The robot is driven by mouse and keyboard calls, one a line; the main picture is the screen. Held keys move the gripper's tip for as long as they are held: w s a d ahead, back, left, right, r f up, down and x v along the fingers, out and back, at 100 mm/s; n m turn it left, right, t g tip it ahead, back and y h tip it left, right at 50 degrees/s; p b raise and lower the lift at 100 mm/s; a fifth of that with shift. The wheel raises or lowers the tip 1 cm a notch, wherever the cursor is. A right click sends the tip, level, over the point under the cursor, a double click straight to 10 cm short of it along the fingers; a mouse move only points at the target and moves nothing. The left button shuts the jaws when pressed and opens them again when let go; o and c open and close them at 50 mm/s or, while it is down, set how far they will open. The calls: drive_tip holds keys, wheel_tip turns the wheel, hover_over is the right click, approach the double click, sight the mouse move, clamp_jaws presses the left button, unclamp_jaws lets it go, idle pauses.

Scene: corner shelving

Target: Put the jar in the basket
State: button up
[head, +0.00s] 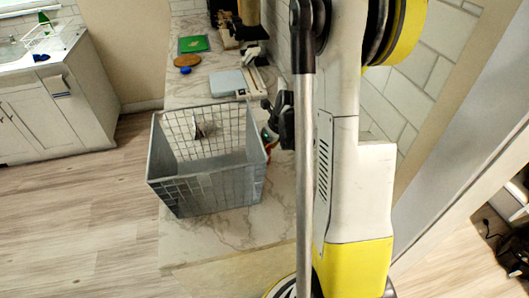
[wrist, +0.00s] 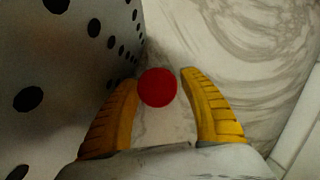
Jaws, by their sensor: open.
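A red round top (wrist: 157,88), which looks like the jar's lid, shows in the wrist view between the fingertips of my gripper (wrist: 159,80). The yellow fingers are apart, one on each side of it; I cannot tell whether they touch it. The jar's body is hidden below the top.
A pale wall with dark holes (wrist: 60,60), possibly the basket's side, is close on the left in the wrist view. The marble counter (head: 235,235) is bare in front of the basket. A scale (head: 228,83), a green board (head: 193,44) and other items lie behind it.

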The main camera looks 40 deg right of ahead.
drive_tip(key=c, duration=1.1)
clamp_jaws()
